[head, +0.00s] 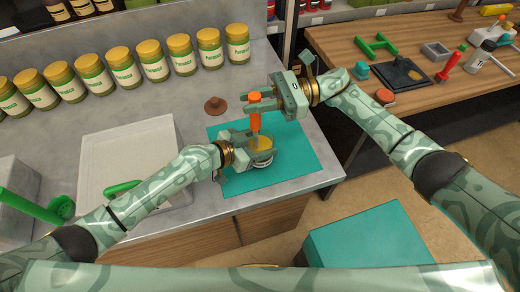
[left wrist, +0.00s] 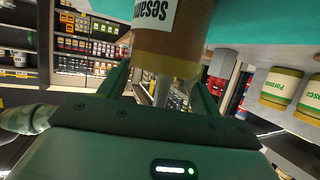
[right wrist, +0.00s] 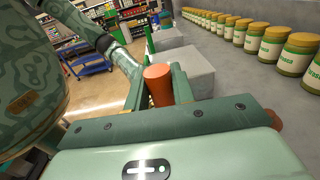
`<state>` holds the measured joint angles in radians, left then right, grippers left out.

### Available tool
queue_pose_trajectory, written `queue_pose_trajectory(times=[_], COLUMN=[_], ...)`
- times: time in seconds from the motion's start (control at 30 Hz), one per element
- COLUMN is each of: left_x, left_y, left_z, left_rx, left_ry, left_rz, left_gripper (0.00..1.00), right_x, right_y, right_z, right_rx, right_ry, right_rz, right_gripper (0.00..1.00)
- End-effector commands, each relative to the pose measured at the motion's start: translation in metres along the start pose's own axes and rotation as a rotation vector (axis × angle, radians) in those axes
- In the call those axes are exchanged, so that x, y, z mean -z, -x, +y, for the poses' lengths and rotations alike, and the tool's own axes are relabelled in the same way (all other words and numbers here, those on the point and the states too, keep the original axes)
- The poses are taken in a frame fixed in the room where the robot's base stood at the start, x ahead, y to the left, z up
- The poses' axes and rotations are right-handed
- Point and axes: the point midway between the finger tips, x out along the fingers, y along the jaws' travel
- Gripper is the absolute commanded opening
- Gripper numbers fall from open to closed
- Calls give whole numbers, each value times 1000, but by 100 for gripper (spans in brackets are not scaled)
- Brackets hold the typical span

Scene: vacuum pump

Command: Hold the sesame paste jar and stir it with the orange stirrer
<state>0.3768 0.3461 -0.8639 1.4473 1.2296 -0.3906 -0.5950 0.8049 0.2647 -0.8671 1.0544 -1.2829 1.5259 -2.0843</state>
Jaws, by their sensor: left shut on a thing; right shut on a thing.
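The open sesame paste jar (head: 261,144) stands on the teal mat (head: 290,150), with tan paste showing at its top. My left gripper (head: 250,146) is shut on the jar from the left; the jar and its label also show in the left wrist view (left wrist: 168,45). My right gripper (head: 268,106) is above the jar, shut on the orange stirrer (head: 255,118), which it holds upright over the jar. The stirrer's orange handle shows between the fingers in the right wrist view (right wrist: 158,84). The stirrer's lower end is hidden, so its depth in the paste cannot be told.
A brown lid-like piece (head: 215,105) lies behind the mat. A white tray (head: 100,145) is at left. A wooden table (head: 400,50) with tools stands at right, beyond a gap.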

Motion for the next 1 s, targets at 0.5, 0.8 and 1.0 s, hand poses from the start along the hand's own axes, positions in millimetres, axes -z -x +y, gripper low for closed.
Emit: queue_pose_trajectory(times=[0.5,0.8,1.0], left_x=[1,1,1], left_y=[0,0,0], left_z=[0,0,0], left_rx=[0,0,1], left_ry=[0,0,0], left_rz=[1,1,1], left_gripper=[30,30,30], right_x=[0,0,0], right_y=[15,24,28], right_z=[12,0,-4], right_rx=[1,2,1], right_ry=[-1,0,1], right_rz=[0,2,1], right_gripper=[0,0,0])
